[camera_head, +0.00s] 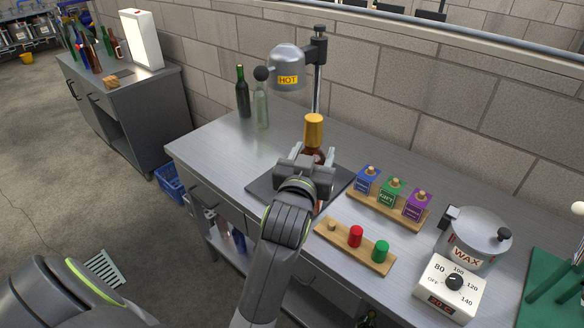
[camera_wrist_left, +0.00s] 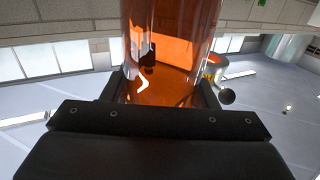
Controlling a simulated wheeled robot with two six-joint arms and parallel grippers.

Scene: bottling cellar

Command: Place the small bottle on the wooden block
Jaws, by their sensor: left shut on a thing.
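My left gripper (camera_head: 312,158) is shut on an amber bottle with a gold top (camera_head: 314,130), under the hot-air head. Its lower part is hidden behind the gripper, so I cannot tell whether it touches the dark mat (camera_head: 262,188). In the left wrist view the amber glass (camera_wrist_left: 165,65) is between the fingers. A small tan wooden block (camera_head: 112,80) sits on the far left cabinet. A long wooden strip (camera_head: 372,259) on the bench carries a cork-coloured, a red and a green piece. My right gripper is not in view.
The hot-air head (camera_head: 288,68) hangs on a post just behind the bottle. Two taller bottles (camera_head: 243,95) stand back left. A rack with labelled boxes (camera_head: 391,211), a wax pot (camera_head: 472,240) and a dial box (camera_head: 448,287) are at right. The bench's left end is clear.

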